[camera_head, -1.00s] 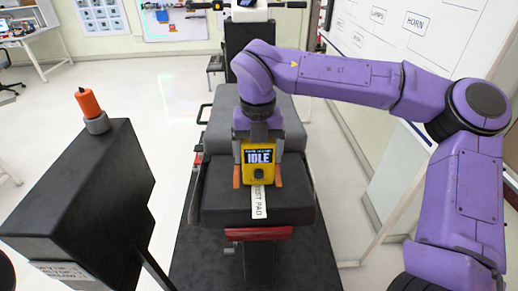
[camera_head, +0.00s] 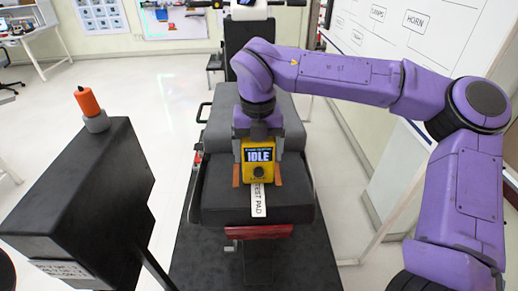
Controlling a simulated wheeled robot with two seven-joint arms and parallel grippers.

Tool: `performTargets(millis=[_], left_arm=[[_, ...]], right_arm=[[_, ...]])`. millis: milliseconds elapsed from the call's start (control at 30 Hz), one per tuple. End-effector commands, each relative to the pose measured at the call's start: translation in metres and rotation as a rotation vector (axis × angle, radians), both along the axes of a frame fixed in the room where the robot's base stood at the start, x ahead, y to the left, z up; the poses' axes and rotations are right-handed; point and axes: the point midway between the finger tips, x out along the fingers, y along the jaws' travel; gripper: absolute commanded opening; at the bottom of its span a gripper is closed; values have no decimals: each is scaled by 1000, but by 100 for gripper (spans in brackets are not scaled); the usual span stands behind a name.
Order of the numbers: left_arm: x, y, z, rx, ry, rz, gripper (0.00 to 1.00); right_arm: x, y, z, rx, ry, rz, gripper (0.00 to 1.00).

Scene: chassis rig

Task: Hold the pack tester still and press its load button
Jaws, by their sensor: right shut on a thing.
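The pack tester (camera_head: 258,168) is a yellow box with a dark screen that reads IDLE. Its round dark load button (camera_head: 258,173) is on the front face below the screen. The tester stands upright on the black padded seat, behind a white strip labelled TEST PAD (camera_head: 258,201). My right gripper (camera_head: 258,176) comes down from above, with an orange-brown fingertip at each side of the tester, and is shut on it. The button is uncovered between the fingers. My left gripper is not in view.
A black box-like stand (camera_head: 75,200) at the left carries an orange marker-like object (camera_head: 88,102) in a grey holder. A red bar (camera_head: 258,231) crosses the seat's front edge. A whiteboard (camera_head: 430,60) stands at the right. The floor between stand and seat is clear.

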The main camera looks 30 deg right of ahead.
Motion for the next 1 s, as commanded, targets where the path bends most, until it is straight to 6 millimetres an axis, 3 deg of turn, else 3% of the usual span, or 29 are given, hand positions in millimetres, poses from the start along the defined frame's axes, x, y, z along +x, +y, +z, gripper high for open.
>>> performTargets(millis=[33,67,333,1000], left_arm=[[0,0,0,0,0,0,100],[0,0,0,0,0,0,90],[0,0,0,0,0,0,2],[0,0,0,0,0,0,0]], right_arm=[[0,0,0,0,-1,0,44],[0,0,1,0,-1,0,44],[0,0,1,0,-1,0,44],[0,0,1,0,-1,0,44]])
